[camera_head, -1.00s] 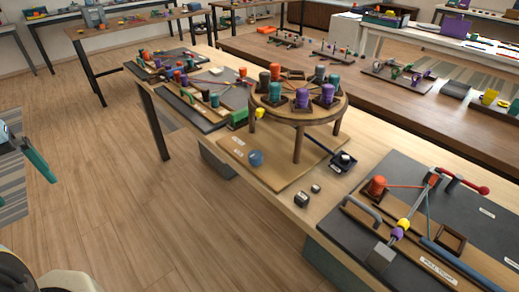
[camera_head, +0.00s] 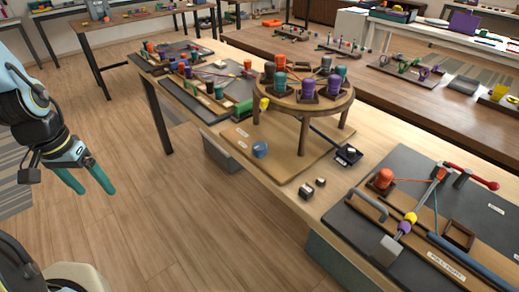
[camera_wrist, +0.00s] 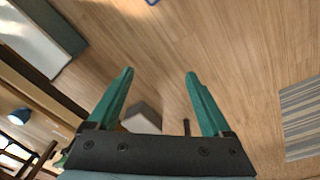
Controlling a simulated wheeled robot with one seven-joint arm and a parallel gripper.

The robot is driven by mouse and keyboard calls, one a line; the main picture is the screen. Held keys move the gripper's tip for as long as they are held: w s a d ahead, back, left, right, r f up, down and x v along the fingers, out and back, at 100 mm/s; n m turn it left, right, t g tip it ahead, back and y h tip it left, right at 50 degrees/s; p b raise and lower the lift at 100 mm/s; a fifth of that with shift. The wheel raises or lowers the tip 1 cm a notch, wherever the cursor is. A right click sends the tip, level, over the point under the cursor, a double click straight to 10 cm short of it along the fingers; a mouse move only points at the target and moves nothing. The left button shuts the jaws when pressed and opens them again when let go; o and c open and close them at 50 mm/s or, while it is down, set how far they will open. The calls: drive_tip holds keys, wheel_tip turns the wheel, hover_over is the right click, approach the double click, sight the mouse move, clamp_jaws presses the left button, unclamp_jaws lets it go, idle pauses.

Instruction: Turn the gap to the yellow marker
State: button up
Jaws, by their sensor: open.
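The round wooden braiding stand (camera_head: 305,103) stands on legs on a tan board, with several coloured bobbins in dark holders around its top. A teal bobbin (camera_head: 280,82) and a purple bobbin (camera_head: 308,88) sit near its front. The yellow marker (camera_head: 265,103) is at the left front edge of the disc. Which space between bobbins is the gap is unclear. My gripper (camera_head: 98,190) is open and empty, over the floor well left of the stand. Its teal fingers also show apart in the wrist view (camera_wrist: 160,74), with floor between and beyond them.
A braiding board (camera_head: 410,225) with a red bobbin lies to the right. Another board with bobbins (camera_head: 205,90) lies to the left. Open floor (camera_head: 180,220) separates my gripper from the bench.

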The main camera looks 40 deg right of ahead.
drive_tip(key=s+d+f+m+g+h+b, duration=0.1)
drive_tip(key=s+d+f+m+g+h, duration=0.2)
drive_tip(key=d+f+m, duration=0.6)
drive_tip(key=m+g+h+b, duration=0.1)
drive_tip(key=m+h+b, duration=0.15)
drive_tip(key=h, duration=0.65)
approach(258, 146)
drive_tip(key=shift+m, duration=0.45)
drive_tip(key=p+x, duration=0.2)
drive_tip(key=x, duration=0.7)
drive_tip(key=shift+s+d+p, duration=0.1)
drive_tip(key=shift+p, duration=0.2)
drive_tip(key=shift+s+d+f, duration=0.15)
drive_tip(key=shift+d+f, duration=0.25)
drive_tip(key=shift+d, duration=0.2)
drive_tip(key=shift+c, duration=0.2)
clamp_jaws()
